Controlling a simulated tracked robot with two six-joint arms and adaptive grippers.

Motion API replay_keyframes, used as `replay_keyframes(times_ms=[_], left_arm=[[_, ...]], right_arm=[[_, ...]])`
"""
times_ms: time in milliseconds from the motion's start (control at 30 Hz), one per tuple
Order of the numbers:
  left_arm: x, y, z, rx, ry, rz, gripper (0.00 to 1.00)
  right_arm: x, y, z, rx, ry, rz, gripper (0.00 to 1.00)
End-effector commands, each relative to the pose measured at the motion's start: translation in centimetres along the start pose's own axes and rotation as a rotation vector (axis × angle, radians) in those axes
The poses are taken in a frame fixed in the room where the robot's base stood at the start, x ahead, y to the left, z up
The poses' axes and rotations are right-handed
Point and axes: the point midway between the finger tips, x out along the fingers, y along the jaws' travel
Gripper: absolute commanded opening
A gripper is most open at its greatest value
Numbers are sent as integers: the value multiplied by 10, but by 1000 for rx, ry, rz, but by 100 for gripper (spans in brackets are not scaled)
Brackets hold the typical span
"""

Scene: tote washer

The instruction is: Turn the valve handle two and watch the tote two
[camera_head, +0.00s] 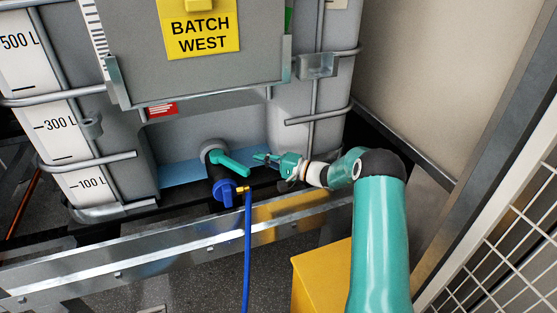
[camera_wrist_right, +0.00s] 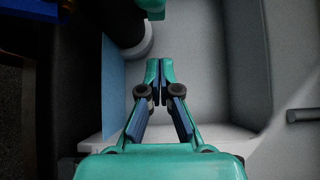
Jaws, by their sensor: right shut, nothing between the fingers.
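The tote (camera_head: 290,60) is a grey caged tank with a yellow "BATCH WEST" sign and a white level scale. Its valve has a teal handle (camera_head: 232,165) that slants down to the right from the grey valve neck. A blue fitting and hose hang below it. My right gripper (camera_head: 258,157) is just right of the handle, its fingers closed together and empty. In the right wrist view the closed fingertips (camera_wrist_right: 159,68) point toward a teal piece, likely the handle (camera_wrist_right: 152,8), at the top edge, with a gap between. My left gripper is not in view.
A metal rail (camera_head: 150,247) runs in front of the tote below the valve. A yellow box (camera_head: 320,277) stands at the lower middle. A white mesh panel (camera_head: 510,250) is at the right. The blue hose (camera_head: 247,255) hangs over the rail.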

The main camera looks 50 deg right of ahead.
Motion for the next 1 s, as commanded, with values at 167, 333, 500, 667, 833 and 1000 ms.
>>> replay_keyframes(times_ms=[167, 333, 500, 667, 833, 1000], left_arm=[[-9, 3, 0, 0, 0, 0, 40], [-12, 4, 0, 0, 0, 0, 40], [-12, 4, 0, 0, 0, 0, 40], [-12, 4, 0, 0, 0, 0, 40], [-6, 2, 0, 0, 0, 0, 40], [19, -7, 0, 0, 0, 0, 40]], right_arm=[[10, -2, 23, 4, -1, 1, 0], [13, -1, 36, 2, 0, 1, 0], [14, 0, 40, 1, 0, 1, 0], [14, 0, 40, 1, -1, 1, 0], [14, 2, 42, 0, -1, 0, 0], [15, 7, 54, -1, -4, -1, 0]])
